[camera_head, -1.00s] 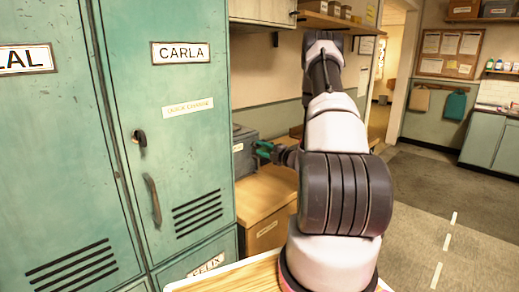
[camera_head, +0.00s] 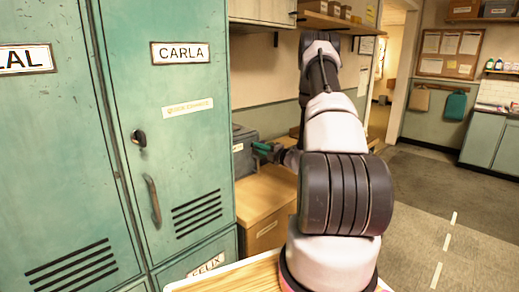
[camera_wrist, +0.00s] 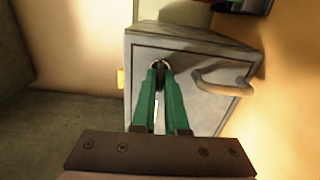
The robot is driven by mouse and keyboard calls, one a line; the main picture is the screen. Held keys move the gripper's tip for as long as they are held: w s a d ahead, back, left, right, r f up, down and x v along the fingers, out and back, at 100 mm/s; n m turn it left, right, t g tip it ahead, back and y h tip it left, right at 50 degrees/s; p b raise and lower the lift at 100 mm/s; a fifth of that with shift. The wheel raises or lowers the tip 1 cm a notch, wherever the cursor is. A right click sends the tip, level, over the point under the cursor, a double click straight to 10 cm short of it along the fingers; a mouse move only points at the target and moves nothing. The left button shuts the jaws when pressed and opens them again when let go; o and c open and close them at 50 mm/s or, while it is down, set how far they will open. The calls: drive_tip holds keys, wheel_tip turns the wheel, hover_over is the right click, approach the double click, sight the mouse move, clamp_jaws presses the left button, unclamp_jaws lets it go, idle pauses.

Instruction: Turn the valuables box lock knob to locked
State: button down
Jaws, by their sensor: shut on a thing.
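The valuables box (camera_head: 244,158) is a dark grey box on a wooden cabinet, just right of the green lockers in the head view. In the wrist view its grey front (camera_wrist: 205,98) shows a bar handle (camera_wrist: 222,84) on the right. My gripper (camera_head: 258,150) has green fingers and reaches the box front; in the wrist view its fingertips (camera_wrist: 160,68) are closed around the small round lock knob (camera_wrist: 161,64). The fingers hide most of the knob, so I cannot tell which way it points. A white label shows partly behind the fingers.
The wooden cabinet (camera_head: 264,196) stands under the box. The green locker marked CARLA (camera_head: 165,120) is close on the left, with a dark knob and handle. A shelf (camera_head: 335,24) with small boxes hangs above. Open floor lies to the right.

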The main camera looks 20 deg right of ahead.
drive_tip(key=shift+n, duration=8.7)
drive_tip(key=c, duration=0.9)
unclamp_jaws()
drive_tip(key=shift+c, duration=0.2)
